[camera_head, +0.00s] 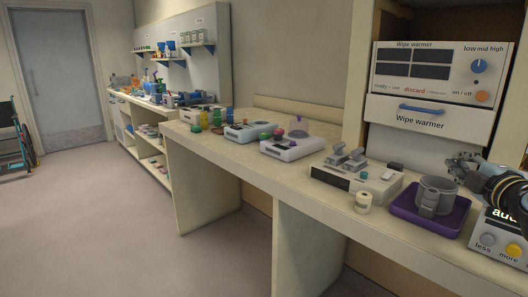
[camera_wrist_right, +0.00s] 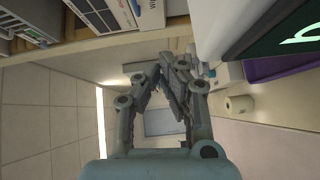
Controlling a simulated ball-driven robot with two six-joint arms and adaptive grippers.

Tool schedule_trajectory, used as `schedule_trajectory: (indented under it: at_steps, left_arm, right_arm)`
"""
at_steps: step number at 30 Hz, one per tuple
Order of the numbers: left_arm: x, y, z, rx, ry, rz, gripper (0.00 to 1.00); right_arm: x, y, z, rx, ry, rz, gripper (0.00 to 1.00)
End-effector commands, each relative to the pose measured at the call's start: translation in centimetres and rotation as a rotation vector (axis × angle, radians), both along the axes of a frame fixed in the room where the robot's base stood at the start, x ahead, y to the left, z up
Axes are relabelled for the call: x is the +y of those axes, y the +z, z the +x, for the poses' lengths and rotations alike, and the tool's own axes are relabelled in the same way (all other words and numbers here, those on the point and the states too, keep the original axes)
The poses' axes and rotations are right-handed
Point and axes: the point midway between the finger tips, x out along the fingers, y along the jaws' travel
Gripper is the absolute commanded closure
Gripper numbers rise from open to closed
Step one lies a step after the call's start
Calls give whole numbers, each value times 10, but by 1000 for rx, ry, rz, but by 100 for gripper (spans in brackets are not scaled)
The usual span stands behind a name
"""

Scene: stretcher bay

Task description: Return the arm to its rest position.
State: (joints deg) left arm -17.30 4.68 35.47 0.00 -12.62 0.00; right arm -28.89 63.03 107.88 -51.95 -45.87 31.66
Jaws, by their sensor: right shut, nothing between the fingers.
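My right gripper (camera_head: 468,168) shows at the right edge of the head view, in front of the wipe warmer and above the counter. Its fingers are closed together with nothing between them. The right wrist view also shows the closed fingers (camera_wrist_right: 172,85), with the counter and room beyond them. A grey cup (camera_head: 437,194) stands in a purple tray (camera_head: 402,207) on the counter, below and left of the gripper in the head view. My left gripper is not in view.
The wipe warmer (camera_head: 432,75) stands behind, its drawer front (camera_head: 425,120) below the panel. A cream roll (camera_head: 363,203) and several devices line the counter (camera_head: 240,165).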

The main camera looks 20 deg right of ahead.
Motion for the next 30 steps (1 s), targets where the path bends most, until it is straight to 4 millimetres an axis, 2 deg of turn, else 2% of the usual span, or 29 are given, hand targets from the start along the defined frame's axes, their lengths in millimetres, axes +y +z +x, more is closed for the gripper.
schedule_trajectory:
  at_steps: [8, 14, 17, 21, 25, 30]
  left_arm:
    - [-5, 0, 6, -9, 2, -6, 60]
    - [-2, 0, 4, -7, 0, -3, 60]
    - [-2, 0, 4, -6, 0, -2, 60]
    - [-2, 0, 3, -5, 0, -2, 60]
    - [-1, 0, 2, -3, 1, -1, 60]
    - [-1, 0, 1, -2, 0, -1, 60]
  right_arm:
    - [20, -38, -35, 16, -144, 188, 100]
    - [59, -86, -81, 87, -325, 434, 100]
    - [92, -114, -110, 161, -422, 590, 100]
    - [151, -142, -148, 293, -525, 808, 100]
    - [201, -154, -173, 408, -568, 965, 100]
    - [257, -156, -197, 535, -581, 1127, 100]
